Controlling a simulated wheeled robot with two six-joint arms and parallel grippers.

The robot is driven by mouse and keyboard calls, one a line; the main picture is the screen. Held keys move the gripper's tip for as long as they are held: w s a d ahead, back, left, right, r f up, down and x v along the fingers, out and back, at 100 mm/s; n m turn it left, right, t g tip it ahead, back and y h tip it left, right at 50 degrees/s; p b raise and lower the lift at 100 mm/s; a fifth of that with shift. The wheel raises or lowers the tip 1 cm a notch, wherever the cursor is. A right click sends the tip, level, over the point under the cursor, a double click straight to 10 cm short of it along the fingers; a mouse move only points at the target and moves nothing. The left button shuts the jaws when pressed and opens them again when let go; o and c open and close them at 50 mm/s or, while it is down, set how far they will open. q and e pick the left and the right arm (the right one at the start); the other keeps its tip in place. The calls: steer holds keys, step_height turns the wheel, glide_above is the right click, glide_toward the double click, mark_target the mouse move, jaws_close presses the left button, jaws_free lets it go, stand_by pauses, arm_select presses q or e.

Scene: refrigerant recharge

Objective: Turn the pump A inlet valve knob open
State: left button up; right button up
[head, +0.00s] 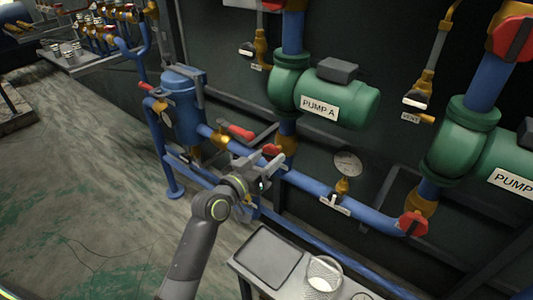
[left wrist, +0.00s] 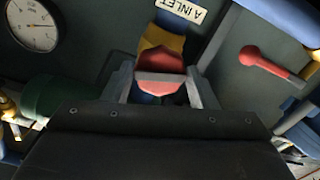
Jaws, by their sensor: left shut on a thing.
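Pump A (head: 345,98) is green and labelled PUMP A. Its red inlet valve knob (head: 271,151) sits on the blue pipe below and left of the pump. My left gripper (head: 268,164) comes in from the lower left and is at that knob. In the left wrist view the red knob (left wrist: 162,88) lies between the fingers of my left gripper (left wrist: 165,84), which are shut on it. A yellow valve body (left wrist: 160,42) and a label ending in "A INLET" (left wrist: 182,10) show behind it. My right gripper is not in view.
A red lever (head: 241,132) is on the pipe to the left, near a blue vessel (head: 183,108). A gauge (head: 347,163) and another red knob (head: 412,223) are to the right. A small table with a dark tray (head: 268,257) and a mesh basket (head: 324,274) stands below.

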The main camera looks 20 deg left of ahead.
arm_select(q)
steer(key=shift+n, duration=0.6)
steer(key=shift+r+n+p, duration=0.15)
steer(key=shift+n+p, duration=0.25)
steer(key=shift+p, duration=0.3)
steer(key=shift+n+p, duration=0.95)
steer(key=shift+n, duration=0.85)
